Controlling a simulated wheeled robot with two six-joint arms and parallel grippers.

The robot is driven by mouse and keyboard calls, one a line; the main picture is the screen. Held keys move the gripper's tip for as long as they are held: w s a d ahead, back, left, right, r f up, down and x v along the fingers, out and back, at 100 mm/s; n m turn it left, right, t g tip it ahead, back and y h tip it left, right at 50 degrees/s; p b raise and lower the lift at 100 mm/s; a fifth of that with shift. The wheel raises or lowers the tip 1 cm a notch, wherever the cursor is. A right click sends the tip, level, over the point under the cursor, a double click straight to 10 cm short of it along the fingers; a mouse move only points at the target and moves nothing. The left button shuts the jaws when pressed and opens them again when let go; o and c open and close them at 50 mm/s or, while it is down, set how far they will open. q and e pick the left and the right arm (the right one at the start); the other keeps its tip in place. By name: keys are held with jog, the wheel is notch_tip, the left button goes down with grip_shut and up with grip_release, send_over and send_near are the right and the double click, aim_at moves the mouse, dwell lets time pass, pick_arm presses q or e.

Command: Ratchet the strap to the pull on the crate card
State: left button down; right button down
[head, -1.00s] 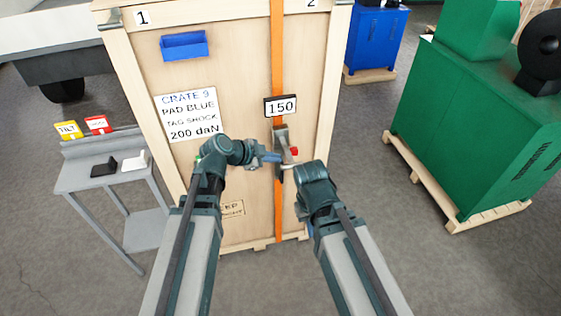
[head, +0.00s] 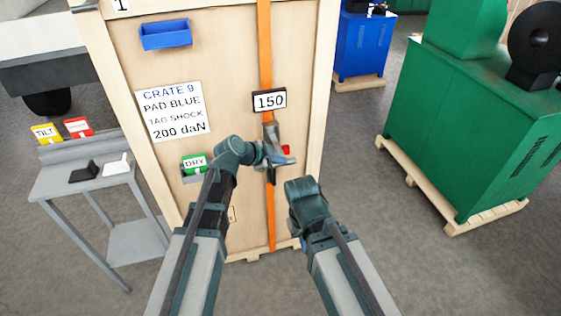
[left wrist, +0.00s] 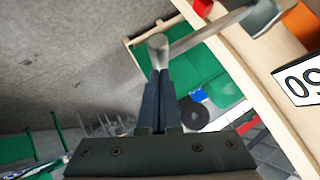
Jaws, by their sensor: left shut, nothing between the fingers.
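The wooden crate (head: 220,60) stands ahead with an orange strap (head: 265,50) running down its front. Its card (head: 173,112) reads CRATE 9, PAD BLUE, TAG SHOCK, 200 daN. My left gripper (head: 267,157) is at the ratchet's handle, shut and empty. In the left wrist view, its closed fingers (left wrist: 161,78) point at the handle's rounded end (left wrist: 158,42); contact is unclear. My right gripper (head: 302,240) hangs low, right of the strap; its fingers are unclear.
A blue bin (head: 165,35) and a green DRY tag (head: 194,163) are on the crate front. A grey side table (head: 55,180) at left holds yellow TILT and red tags, and a black and a white block. A green machine (head: 470,130) on a pallet stands right.

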pick_arm(q)
jog(key=shift+f, duration=0.1)
notch_tip(320, 180, down, 13)
jog(key=w+m+t+b, duration=0.2)
jog(key=m+t+b, duration=0.1)
jog(key=b, duration=1.6)
jog(key=shift+w+a+t, duration=0.15)
jog(key=shift+a+t, duration=0.3)
jog(key=shift+t, duration=0.45)
jog(key=shift+f+y, duration=0.15)
jog(key=shift+y, duration=0.15)
